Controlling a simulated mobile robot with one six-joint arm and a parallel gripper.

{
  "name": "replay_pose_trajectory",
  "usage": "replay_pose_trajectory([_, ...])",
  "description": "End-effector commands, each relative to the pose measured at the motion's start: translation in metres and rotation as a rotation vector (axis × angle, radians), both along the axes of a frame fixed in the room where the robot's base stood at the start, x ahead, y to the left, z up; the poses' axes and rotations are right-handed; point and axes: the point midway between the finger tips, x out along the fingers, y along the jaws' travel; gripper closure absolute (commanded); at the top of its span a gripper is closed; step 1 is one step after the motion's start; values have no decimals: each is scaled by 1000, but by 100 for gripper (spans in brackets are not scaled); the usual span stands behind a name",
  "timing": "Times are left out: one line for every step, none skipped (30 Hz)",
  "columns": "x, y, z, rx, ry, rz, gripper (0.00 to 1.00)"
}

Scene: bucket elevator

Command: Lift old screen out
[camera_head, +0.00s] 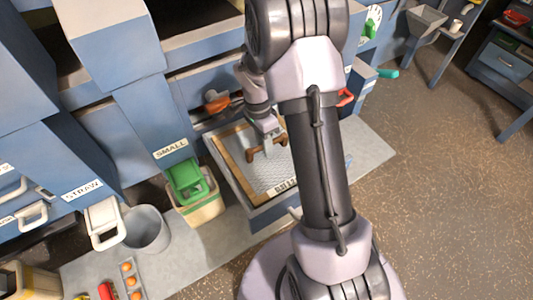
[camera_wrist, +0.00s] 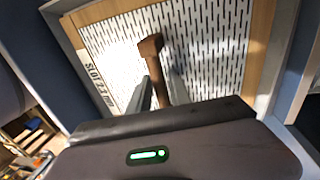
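The old screen (camera_head: 276,178) is a pale slotted plate in a wooden frame, lying in a tray in the blue machine. The wrist view shows its slotted face (camera_wrist: 215,45) and a printed label with "SLOT" on it. A brown handle (camera_head: 281,141) stands up from the screen; it also shows in the wrist view (camera_wrist: 151,47). My gripper (camera_head: 266,147) points down at the handle. In the wrist view its two grey fingers (camera_wrist: 163,82) flank the handle closely and look shut on it. Part of the handle is hidden by the fingers.
An orange-red knob (camera_head: 216,101) is behind the tray. The floor to the right is open.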

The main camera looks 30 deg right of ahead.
Motion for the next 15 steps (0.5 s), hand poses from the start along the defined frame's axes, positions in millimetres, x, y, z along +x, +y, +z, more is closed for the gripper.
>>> replay_pose_trajectory([0,0,0,0,0,0,88])
replay_pose_trajectory([0,0,0,0,0,0,94])
replay_pose_trajectory([0,0,0,0,0,0,100])
replay_pose_trajectory([0,0,0,0,0,0,100])
replay_pose_trajectory([0,0,0,0,0,0,100])
replay_pose_trajectory([0,0,0,0,0,0,100])
replay_pose_trajectory([0,0,0,0,0,0,100])
replay_pose_trajectory([0,0,0,0,0,0,100])
replay_pose_trajectory([0,0,0,0,0,0,100])
replay_pose_trajectory([0,0,0,0,0,0,100])
replay_pose_trajectory([0,0,0,0,0,0,100])
replay_pose_trajectory([0,0,0,0,0,0,100])
replay_pose_trajectory([0,0,0,0,0,0,100])
replay_pose_trajectory([0,0,0,0,0,0,100])
replay_pose_trajectory([0,0,0,0,0,0,100])
